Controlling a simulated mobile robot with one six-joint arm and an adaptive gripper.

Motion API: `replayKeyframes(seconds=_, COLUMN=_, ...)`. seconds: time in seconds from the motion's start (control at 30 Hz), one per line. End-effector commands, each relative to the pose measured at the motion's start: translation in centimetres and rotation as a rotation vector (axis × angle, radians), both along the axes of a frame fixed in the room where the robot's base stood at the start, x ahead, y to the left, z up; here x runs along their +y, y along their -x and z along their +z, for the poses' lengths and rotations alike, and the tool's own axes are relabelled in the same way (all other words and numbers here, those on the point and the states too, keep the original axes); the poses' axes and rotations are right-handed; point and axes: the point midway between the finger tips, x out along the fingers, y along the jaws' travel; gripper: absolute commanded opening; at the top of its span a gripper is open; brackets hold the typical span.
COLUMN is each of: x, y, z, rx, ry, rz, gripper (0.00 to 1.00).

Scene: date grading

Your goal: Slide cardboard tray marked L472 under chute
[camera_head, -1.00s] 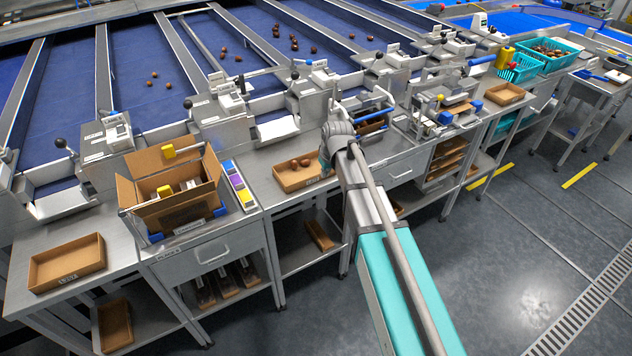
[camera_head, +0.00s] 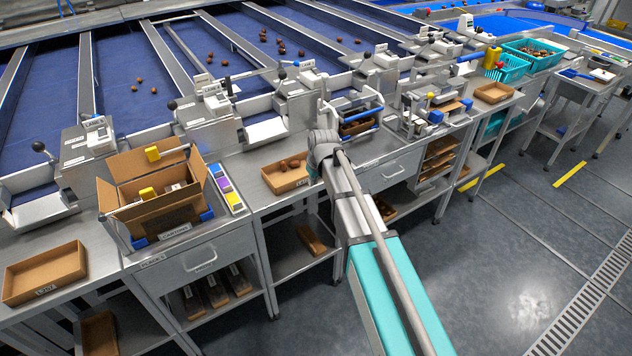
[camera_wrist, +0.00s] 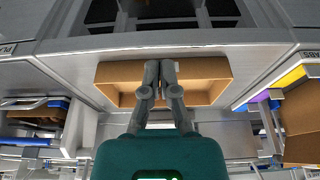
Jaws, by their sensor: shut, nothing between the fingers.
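A shallow brown cardboard tray (camera_head: 271,183) with a few brown dates stands on the metal bench in the head view. Its front label is partly hidden by my arm and appears to begin with L4; I cannot read it all. It also shows in the wrist view (camera_wrist: 215,68), where no dates are visible around my fingers. My gripper (camera_wrist: 160,65) is shut and empty, its fingers over the tray at the middle of one long side; contact cannot be told. A metal chute with a white outlet (camera_head: 266,131) is behind the tray. In the head view my gripper is mostly hidden.
Left of the tray are a coloured strip (camera_head: 229,189) and an open carton (camera_head: 183,214). Another empty tray (camera_head: 45,274) lies at far left, its label unclear. A blue-handled device (camera_head: 357,120) stands close to the right. The floor at right is clear.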

Motion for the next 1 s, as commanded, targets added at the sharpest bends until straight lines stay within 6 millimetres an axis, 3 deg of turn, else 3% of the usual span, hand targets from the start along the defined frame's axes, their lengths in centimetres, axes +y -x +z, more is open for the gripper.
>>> replayKeyframes(seconds=0.6, x=0.8, y=-1.2, z=-5.1, rx=0.0, ry=0.0, rz=0.0, gripper=0.0)
replayKeyframes(seconds=0.8, x=2.3, y=-3.5, z=-4.6, rx=0.0, ry=0.0, rz=0.001, gripper=0.0)
replayKeyframes(seconds=1.0, x=3.0, y=-4.4, z=-4.6, rx=0.0, ry=0.0, rz=0.001, gripper=0.0)
